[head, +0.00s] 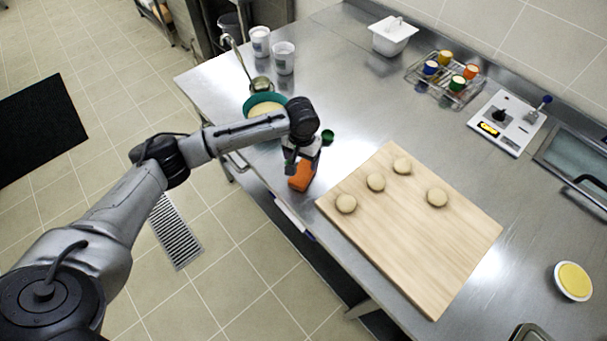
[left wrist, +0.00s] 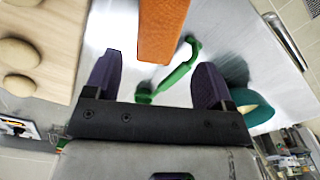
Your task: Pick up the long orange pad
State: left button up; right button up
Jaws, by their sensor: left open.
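The long orange pad (head: 301,178) lies near the front edge of the steel counter, left of the wooden board. In the left wrist view the orange pad (left wrist: 160,28) reaches from the top edge down toward the space between my fingers. My left gripper (head: 298,165) is above the pad and partly covers it. In the left wrist view my left gripper (left wrist: 158,78) is open, with dark purple fingers apart and nothing clasped. A green curved handle-like piece (left wrist: 178,72) shows by the pad's near end; whether it joins the pad I cannot tell. My right gripper is out of view.
The wooden board (head: 440,255) with several dough balls is right of the pad. A teal bowl (head: 252,101) with a ladle and a small green item (head: 327,136) are behind it. White cups (head: 284,58), a cup rack (head: 446,78) and a scale (head: 506,124) stand farther back.

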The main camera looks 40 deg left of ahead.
aim_at(302, 174)
pick_arm(q)
notch_tip(302, 174, down, 4)
jog(key=shift+r, duration=0.1)
jog(key=shift+s+f+b, duration=0.1)
jog(key=shift+f+b, duration=0.45)
jog(key=shift+f, duration=2.15)
jog(key=c, duration=0.8)
jog(key=shift+o, duration=0.2)
jog(key=shift+r, duration=0.1)
